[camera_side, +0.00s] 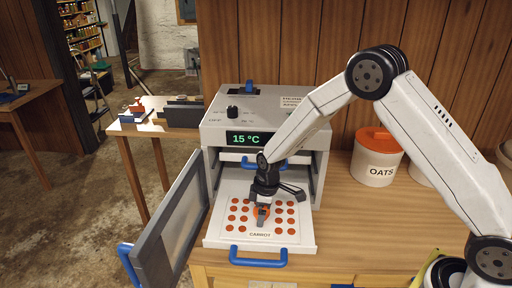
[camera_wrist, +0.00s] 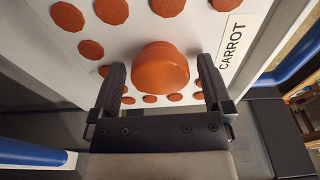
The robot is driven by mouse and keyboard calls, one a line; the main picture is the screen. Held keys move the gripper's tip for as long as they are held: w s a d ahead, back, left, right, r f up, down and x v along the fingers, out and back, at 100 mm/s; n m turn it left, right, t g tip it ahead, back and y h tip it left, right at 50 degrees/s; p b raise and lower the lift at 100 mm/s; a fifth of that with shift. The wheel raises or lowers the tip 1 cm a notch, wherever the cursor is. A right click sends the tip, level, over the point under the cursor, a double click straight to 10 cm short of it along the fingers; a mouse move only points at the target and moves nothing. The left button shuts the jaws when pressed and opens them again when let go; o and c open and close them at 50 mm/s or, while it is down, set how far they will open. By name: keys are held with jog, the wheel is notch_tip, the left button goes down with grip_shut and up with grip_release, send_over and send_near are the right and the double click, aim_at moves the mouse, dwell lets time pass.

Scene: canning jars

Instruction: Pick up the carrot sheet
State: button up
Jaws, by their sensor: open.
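The carrot sheet (camera_side: 290,238) is a white sheet with rows of flat orange discs and a CARROT label, lying pulled out at the front of the open grey appliance. It also shows in the wrist view (camera_wrist: 122,48). A larger raised orange knob (camera_wrist: 160,68) stands at its middle. My gripper (camera_side: 262,214) points down over the middle of the sheet. In the wrist view my gripper (camera_wrist: 161,72) is open, with one finger on each side of the knob and visible gaps to it. Its fingers hide part of the sheet in the side view.
The appliance (camera_side: 224,122) reads 15 °C; its grey door (camera_side: 172,232) hangs open at left. A blue handle (camera_side: 258,260) is at the front, another inside above the sheet. The OATS jar (camera_side: 376,160) stands right on the wooden bench, beneath my arm.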

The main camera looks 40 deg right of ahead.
jog(key=c, duration=1.3)
jog(key=shift+r, duration=0.2)
jog(key=shift+r, duration=0.5)
jog(key=shift+s+d+r, duration=0.2)
jog(key=shift+s+r, duration=1.75)
jog(key=shift+s, duration=0.4)
jog(key=shift+s+d+r, duration=0.15)
jog(key=shift+s+r, duration=1.8)
jog(key=shift+s, duration=0.35)
jog(key=shift+s+d+r, duration=0.2)
jog(key=shift+s+r, duration=1.75)
jog(key=shift+s, duration=0.4)
